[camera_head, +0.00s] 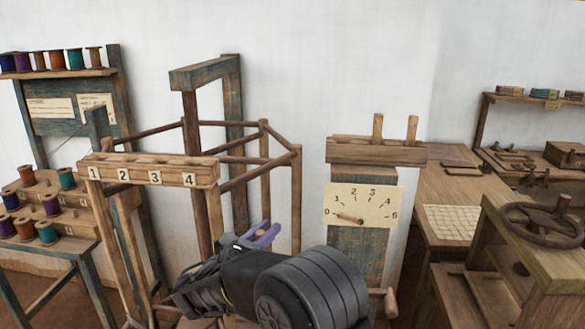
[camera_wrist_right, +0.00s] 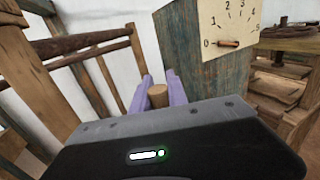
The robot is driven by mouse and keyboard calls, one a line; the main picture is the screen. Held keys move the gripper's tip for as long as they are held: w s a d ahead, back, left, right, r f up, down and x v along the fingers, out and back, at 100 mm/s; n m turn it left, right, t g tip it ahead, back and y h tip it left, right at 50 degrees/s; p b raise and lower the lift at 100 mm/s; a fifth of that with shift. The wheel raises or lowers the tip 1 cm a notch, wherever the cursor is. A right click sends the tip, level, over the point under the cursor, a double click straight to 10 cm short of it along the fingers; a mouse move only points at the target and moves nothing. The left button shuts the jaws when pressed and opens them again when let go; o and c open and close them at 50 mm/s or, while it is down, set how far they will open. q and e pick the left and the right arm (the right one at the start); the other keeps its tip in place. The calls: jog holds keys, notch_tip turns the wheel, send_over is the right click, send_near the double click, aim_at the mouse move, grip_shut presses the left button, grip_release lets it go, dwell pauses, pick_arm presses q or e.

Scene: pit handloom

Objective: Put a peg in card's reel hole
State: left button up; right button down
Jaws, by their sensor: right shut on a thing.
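My right gripper (camera_head: 260,235) reaches in from the bottom centre, its purple fingers in front of the loom-like wooden frame. In the right wrist view the fingers (camera_wrist_right: 159,92) are shut on a round wooden peg (camera_wrist_right: 158,96), whose end shows between them. Two more pegs, one (camera_head: 377,127) and another (camera_head: 412,130), stand upright in a wooden block (camera_head: 350,151) on the post. A paper dial card (camera_head: 365,207), numbered 0 to 5, is on the post below; its pointer is near 0. I cannot tell which hole is the reel hole. My left gripper is out of view.
A wooden rail (camera_head: 150,170) labelled 1 to 4 stands left of my gripper. Coloured spools fill a stepped rack (camera_head: 55,215) and a shelf (camera_head: 60,75) at left. A bench with a handwheel (camera_head: 545,219) stands at right. Wooden bars surround my gripper.

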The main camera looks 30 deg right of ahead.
jog(key=s+a+f, duration=0.3)
jog(key=s+f, duration=0.2)
jog(key=f, duration=0.1)
jog(key=s+a+f+n+t, duration=0.1)
jog(key=s+a+f, duration=0.3)
jog(key=f, duration=0.3)
jog(key=s+a+f+y, duration=0.1)
jog(key=s+a+f, duration=0.3)
jog(key=s+f, duration=0.2)
jog(key=shift+s+a+f+t, duration=0.15)
jog(key=shift+a+f+t, duration=0.1)
jog(key=shift+f+t, duration=0.15)
